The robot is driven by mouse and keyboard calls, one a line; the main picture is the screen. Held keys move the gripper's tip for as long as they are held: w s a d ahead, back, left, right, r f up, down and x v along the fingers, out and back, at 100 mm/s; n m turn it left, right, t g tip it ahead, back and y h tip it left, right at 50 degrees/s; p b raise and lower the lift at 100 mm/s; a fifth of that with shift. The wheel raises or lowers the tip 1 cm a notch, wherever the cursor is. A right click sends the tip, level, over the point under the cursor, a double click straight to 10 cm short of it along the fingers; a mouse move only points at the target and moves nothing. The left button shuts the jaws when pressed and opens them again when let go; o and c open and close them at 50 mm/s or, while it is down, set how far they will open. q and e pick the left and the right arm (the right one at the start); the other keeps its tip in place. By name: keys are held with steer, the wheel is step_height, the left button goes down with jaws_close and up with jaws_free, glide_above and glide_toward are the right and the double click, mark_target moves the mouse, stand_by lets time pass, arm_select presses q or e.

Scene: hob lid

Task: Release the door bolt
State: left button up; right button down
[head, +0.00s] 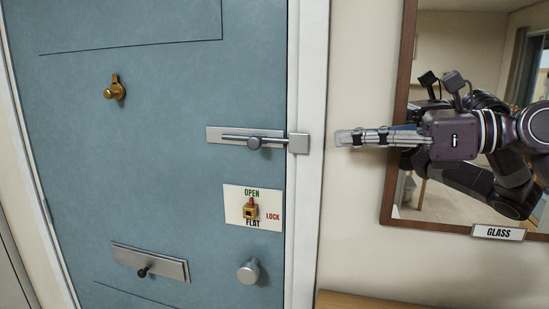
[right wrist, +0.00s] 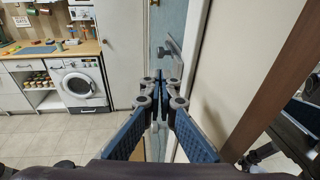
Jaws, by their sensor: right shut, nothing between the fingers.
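The door bolt (head: 240,137) is a grey metal slide bolt with a round knob (head: 253,143) on the blue door (head: 170,110). Its rod runs right and appears to reach the square keeper (head: 299,143) on the white frame. My right gripper (head: 345,138) is shut and empty. In the picture it lies just right of the keeper at about the same height, apart from it, pointing left. In the right wrist view, the shut fingers (right wrist: 160,84) point towards the door edge, with metal door hardware (right wrist: 172,45) beyond them. My left gripper is not in view.
A lock plate (head: 237,211) marked OPEN, LOCK and FLAT, a round door knob (head: 248,271), a letter slot (head: 133,261) and a brass fitting (head: 114,91) are on the door. A wood-framed mirror (head: 402,60) labelled GLASS is behind my right arm. A washing machine (right wrist: 84,83) stands far left.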

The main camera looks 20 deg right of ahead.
steer(key=shift+a, duration=0.1)
stand_by(0.3)
steer(key=p, duration=0.8)
glide_toward(260, 143)
steer(key=x, duration=0.6)
steer(key=shift+r, duration=0.25)
steer(key=shift+w+a+f, duration=0.3)
steer(key=shift+w+a, duration=0.05)
steer(key=shift+w, duration=0.05)
